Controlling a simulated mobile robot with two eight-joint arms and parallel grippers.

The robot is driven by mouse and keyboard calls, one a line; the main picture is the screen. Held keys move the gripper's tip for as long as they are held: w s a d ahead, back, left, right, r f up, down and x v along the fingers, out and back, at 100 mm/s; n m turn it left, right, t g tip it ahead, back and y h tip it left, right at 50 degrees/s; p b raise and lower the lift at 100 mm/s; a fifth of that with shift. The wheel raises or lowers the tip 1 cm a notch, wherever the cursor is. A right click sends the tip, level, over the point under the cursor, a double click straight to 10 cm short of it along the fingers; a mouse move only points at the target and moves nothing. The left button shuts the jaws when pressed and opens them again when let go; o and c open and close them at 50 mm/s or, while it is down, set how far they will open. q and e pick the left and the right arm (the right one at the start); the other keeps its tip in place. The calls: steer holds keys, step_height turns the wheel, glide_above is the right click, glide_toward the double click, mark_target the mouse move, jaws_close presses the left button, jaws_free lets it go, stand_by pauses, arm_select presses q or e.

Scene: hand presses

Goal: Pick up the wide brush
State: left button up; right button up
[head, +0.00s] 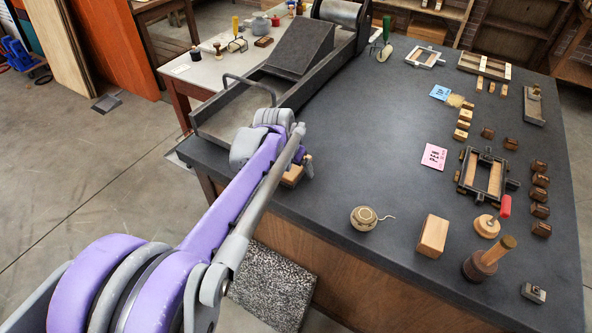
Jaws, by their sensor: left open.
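My left arm reaches in from the lower left to the near-left edge of the dark table (360,130). My left gripper (304,165) is at its end, low over the tabletop, small and partly hidden by my own wrist; it is open. A small light-wood piece (292,176) shows right beside and under the gripper, partly covered by my arm. It may be the wide brush, but I cannot make out bristles. I cannot tell whether the fingers are around it or touch it. My right gripper is not in view.
The press bed (225,122) with its raised handle stands just behind the gripper. A ball of string (364,218), a wooden block (432,236), a pink card (433,157) and a small frame (482,175) lie to the right. The table's middle is clear.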

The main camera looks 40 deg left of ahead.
arm_select(q)
steer(key=shift+f, duration=0.1)
jaws_close()
step_height(320, 180, up, 10)
steer(key=shift+r+p, duration=0.25)
steer(key=shift+p, duration=0.3)
stand_by(0.3)
steer(key=c, duration=0.7)
jaws_free()
steer(key=c, duration=0.6)
